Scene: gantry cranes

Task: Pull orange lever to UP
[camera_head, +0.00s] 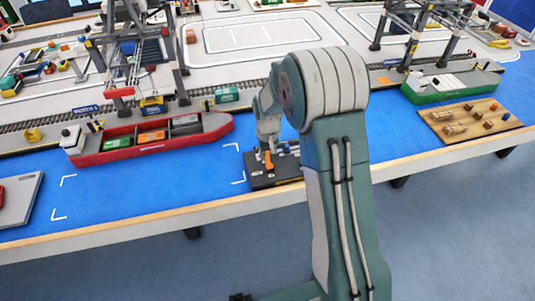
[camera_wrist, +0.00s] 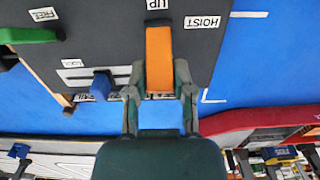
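The dark control panel (camera_head: 262,182) stands at the table's front edge in the head view, mostly behind my arm. The orange lever (camera_head: 268,160) stands up from it. In the wrist view, which looks upside down, the orange lever (camera_wrist: 159,58) fills the space between my fingers, and the UP label (camera_wrist: 157,5) lies just beyond its end. A HOIST label (camera_wrist: 202,22) is beside it. My gripper (camera_wrist: 160,68) has a finger close against each side of the lever and appears shut on it. A white label (camera_wrist: 160,96) between the fingers is partly hidden.
In the wrist view a blue lever (camera_wrist: 102,84) and a green lever (camera_wrist: 28,35) sit on the same panel. A red ship (camera_head: 150,140) lies left of the panel, a green ship (camera_head: 450,86) to the right. A wooden cargo board (camera_head: 490,112) lies at right.

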